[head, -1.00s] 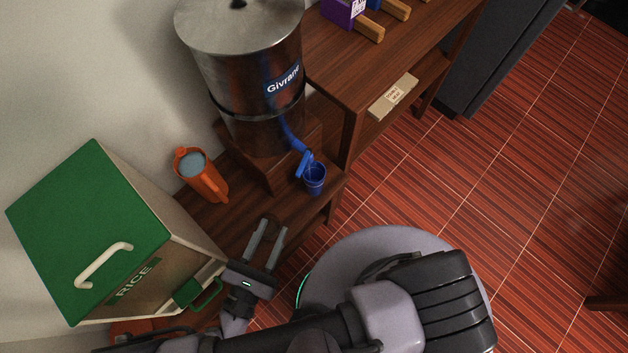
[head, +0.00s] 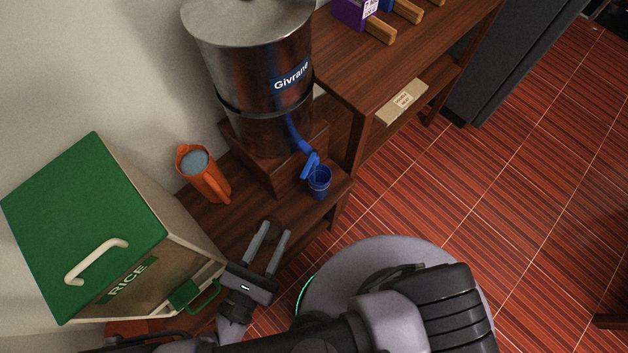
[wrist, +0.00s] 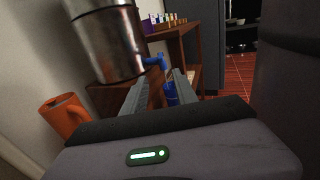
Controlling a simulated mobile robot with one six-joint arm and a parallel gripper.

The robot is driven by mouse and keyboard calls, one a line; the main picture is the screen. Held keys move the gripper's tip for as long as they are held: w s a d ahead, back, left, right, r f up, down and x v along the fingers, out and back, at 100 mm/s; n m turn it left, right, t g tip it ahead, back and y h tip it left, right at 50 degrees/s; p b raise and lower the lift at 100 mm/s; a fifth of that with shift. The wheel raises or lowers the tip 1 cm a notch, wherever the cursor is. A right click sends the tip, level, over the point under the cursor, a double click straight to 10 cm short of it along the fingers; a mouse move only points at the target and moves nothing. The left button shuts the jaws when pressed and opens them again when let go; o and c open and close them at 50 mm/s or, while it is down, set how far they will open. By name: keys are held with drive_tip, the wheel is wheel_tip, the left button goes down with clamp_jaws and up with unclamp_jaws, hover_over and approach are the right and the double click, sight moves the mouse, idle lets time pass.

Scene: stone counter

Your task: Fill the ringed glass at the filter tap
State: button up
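The steel water filter (head: 262,85) stands on a wooden block in the head view, with a blue tap (head: 309,158) low on its side. A blue glass (head: 319,183) stands on the shelf under the tap's spout. Whether it carries a ring mark is too small to tell. My gripper (head: 270,244) is open and empty, below and left of the glass, its fingers pointing toward the filter. In the wrist view the glass (wrist: 171,94) shows between the two fingers, beyond their tips, and the tap (wrist: 156,62) is above it.
An orange jug (head: 207,178) with pale contents stands left of the filter. A green-lidded rice bin (head: 92,225) stands at the left, close to my gripper. A higher wooden shelf (head: 345,75) rises right of the tap. Open tiled floor (head: 460,180) lies to the right.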

sight(302, 179)
drive_tip(key=b+x, duration=0.1)
drive_tip(key=x, duration=0.7)
drive_tip(key=b+x, duration=0.2)
drive_tip(key=x, duration=0.7)
drive_tip(key=shift+w+d+f, duration=0.1)
drive_tip(key=shift+w+f, duration=0.05)
drive_tip(key=shift+f, duration=0.05)
clamp_jaws()
idle(0.4)
